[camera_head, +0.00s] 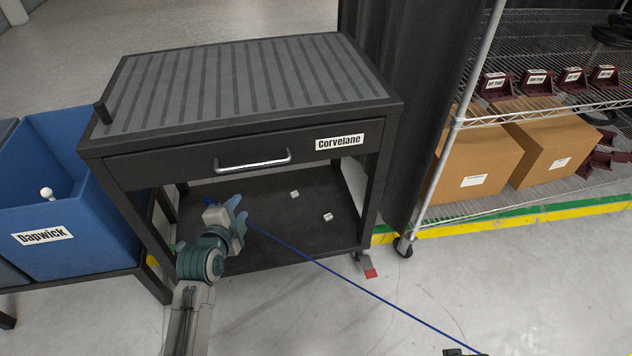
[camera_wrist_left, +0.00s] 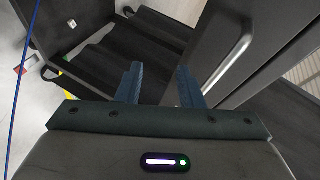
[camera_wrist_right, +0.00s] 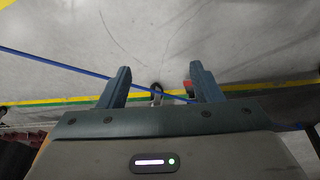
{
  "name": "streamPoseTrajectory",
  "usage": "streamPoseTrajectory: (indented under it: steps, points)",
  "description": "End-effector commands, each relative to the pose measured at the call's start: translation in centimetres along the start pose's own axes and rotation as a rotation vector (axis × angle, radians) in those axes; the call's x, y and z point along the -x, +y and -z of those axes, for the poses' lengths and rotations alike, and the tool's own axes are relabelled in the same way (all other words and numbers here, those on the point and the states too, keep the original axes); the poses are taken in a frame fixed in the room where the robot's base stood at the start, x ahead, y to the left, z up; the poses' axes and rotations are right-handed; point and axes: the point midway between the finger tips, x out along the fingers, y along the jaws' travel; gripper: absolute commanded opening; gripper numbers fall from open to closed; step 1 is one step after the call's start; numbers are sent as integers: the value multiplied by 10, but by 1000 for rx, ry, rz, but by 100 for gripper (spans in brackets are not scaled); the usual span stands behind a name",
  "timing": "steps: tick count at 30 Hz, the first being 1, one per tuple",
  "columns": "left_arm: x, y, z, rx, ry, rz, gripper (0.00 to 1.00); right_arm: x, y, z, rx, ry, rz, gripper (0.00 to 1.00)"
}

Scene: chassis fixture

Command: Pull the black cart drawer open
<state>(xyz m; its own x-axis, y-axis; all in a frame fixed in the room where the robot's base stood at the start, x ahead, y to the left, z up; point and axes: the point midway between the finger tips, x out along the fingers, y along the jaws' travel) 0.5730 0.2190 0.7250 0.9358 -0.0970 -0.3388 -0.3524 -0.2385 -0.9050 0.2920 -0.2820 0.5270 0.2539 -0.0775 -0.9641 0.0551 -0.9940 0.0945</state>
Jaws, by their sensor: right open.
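The black cart (camera_head: 120,160) stands in the middle of the head view with its drawer (camera_head: 185,166) shut. The drawer front bears a silver bar handle (camera_head: 252,162) and a "Corvelane" label. My left gripper (camera_head: 238,208) is below and a little left of the handle, in front of the open lower shelf, apart from the handle. In the left wrist view its fingers (camera_wrist_left: 158,85) are open with nothing between them, and the handle (camera_wrist_left: 232,66) lies to their right.
A blue "Dapwick" bin (camera_head: 70,190) stands left of the cart. A wire rack (camera_head: 535,205) with cardboard boxes (camera_head: 475,155) stands right. A blue cord (camera_head: 350,288) runs across the front of the cart. Small white blocks (camera_head: 328,217) lie on the lower shelf.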

Motion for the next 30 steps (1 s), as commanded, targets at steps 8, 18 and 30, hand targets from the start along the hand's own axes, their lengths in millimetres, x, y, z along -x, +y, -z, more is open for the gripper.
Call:
streamPoseTrajectory:
  steps: [8, 18, 30]
  points:
    - [33, -61, 24, -194, 44, 151, 34, 41, -3, 4, 5, 24, 0, 59]
    - [-12, -72, 29, -204, 45, 157, 34, 43, -3, 4, 5, 23, 0, 59]
    - [-67, -80, 32, -205, 44, 157, 34, 42, -3, 4, 5, 23, 0, 59]
